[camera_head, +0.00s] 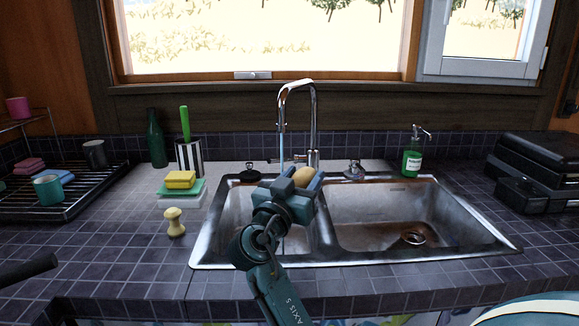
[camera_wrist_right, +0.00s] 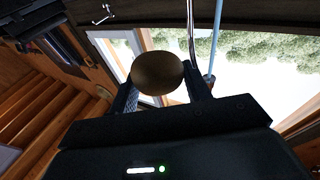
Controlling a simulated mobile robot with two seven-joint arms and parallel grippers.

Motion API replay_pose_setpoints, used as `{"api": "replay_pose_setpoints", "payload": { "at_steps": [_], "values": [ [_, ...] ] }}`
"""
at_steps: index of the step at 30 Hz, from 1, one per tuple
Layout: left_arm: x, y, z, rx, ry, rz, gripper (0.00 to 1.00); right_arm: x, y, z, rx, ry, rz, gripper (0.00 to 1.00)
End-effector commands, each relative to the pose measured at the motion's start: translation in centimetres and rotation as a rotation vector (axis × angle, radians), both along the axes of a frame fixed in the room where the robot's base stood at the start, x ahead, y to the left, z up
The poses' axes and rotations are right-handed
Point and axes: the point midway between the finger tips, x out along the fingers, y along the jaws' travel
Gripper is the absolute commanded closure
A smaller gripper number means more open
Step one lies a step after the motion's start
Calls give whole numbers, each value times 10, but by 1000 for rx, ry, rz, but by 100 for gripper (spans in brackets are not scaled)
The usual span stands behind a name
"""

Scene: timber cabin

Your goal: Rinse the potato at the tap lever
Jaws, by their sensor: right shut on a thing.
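The potato (camera_head: 303,177) is brown and oval. My right gripper (camera_head: 298,183) is shut on it and holds it above the sink (camera_head: 375,207), near the divider between the basins. In the right wrist view the potato (camera_wrist_right: 157,72) sits between the two fingers. The chrome tap (camera_head: 313,115) arches up behind the gripper, with its small lever (camera_head: 273,160) low on the left side. A thin blue water stream (camera_head: 281,130) falls from the spout. It passes close to the gripper's left finger; whether it touches the potato is unclear. My left gripper is not in view.
A green soap bottle (camera_head: 412,158) stands behind the right basin. Black cases (camera_head: 540,165) lie far right.

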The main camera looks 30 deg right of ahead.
Motion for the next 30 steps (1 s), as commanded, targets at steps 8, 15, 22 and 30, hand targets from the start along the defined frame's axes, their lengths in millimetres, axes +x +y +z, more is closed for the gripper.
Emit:
{"api": "replay_pose_setpoints", "payload": {
  "at_steps": [8,15,22,30],
  "values": [
    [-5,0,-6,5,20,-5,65,0,0,0,-1,0,0,76],
    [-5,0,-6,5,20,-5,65,0,0,0,-1,0,0,76],
    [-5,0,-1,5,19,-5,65,-10,4,10,1,-3,1,76],
    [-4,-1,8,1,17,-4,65,-30,12,27,1,-2,-1,76]
  ]
}}
